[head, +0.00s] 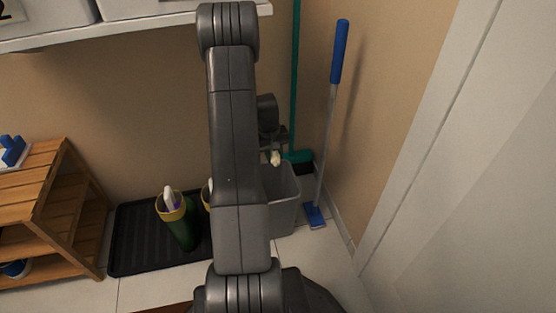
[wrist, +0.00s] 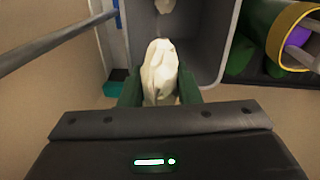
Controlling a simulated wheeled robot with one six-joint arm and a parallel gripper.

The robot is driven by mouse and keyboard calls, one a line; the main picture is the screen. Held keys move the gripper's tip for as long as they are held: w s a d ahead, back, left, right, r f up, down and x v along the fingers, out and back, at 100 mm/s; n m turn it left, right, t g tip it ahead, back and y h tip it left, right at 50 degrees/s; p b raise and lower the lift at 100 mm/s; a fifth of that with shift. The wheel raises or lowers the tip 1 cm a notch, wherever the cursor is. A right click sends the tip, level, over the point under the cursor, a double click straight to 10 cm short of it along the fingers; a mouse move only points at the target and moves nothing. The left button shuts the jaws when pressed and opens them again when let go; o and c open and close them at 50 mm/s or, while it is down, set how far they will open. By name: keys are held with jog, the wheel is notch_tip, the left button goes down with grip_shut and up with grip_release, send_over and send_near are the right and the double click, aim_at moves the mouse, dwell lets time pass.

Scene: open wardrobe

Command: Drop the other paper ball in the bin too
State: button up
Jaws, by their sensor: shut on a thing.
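A crumpled white paper ball (wrist: 160,72) is between the green fingers of my gripper (wrist: 160,92) in the wrist view. My gripper is shut on it. In the head view the paper ball (head: 276,158) shows as a small pale spot below my gripper, above the grey bin (head: 284,212). My arm hides the left part of the bin there. The wrist view looks into the open bin (wrist: 206,45), with the held ball over its opening. Another white paper ball (wrist: 164,6) shows partly at the top edge, apparently inside the bin.
A green boot with a yellow rim (head: 180,225) stands on a black tray (head: 140,244), left of the bin. A second is mostly hidden. A wooden rack (head: 70,200) stands left.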

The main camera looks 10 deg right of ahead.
aim_at(272, 152)
jog(key=shift+d+f, duration=0.45)
jog(key=shift+f, duration=0.2)
jog(key=shift+f+b, duration=2.05)
jog(key=shift+f, duration=0.7)
jog(key=o, duration=1)
jog(key=shift+r, duration=0.1)
jog(key=r+p, duration=0.1)
jog(key=r, duration=0.3)
jog(key=a+r+p, duration=0.1)
jog(key=r+p, duration=0.1)
jog(key=r, duration=0.3)
jog(key=r+p, duration=0.2)
jog(key=r, duration=0.2)
jog(key=shift+s+a+r, duration=0.15)
jog(key=shift+a+r, duration=0.2)
jog(key=shift+a, duration=0.05)
